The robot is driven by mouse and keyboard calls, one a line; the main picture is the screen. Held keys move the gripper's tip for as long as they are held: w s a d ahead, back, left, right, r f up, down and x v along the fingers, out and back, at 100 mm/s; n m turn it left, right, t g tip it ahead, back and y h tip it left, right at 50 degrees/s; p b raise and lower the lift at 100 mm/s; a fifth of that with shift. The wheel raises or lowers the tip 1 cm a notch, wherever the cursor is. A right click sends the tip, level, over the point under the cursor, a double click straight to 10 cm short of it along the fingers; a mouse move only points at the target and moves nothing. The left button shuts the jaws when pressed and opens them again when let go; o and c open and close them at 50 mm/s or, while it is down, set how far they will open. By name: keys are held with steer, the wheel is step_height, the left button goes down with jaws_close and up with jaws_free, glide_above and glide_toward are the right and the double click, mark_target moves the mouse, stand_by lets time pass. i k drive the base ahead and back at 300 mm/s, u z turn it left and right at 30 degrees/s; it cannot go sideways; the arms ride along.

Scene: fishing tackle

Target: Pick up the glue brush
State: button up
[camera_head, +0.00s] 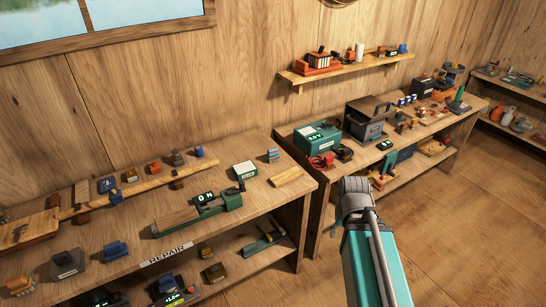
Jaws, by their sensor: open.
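I cannot pick out the glue brush for certain among the many small items on the benches. A small upright item with blue and reddish parts (273,155) stands at the back right of the near bench (150,262), but it is too small to name. My teal arm with its grey joint rises from the bottom right, in front of the gap and the second bench (335,188). My gripper does not show in this view.
The near bench carries a green tool with a display (205,208), a green-white box (244,170) and a wooden block (287,177). The second bench holds a green case (317,138) and a dark toolbox (370,120). Open floor (470,225) lies to the right.

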mark_target(272, 155)
steer(key=u, duration=0.05)
steer(key=i, duration=1)
steer(key=z, duration=0.05)
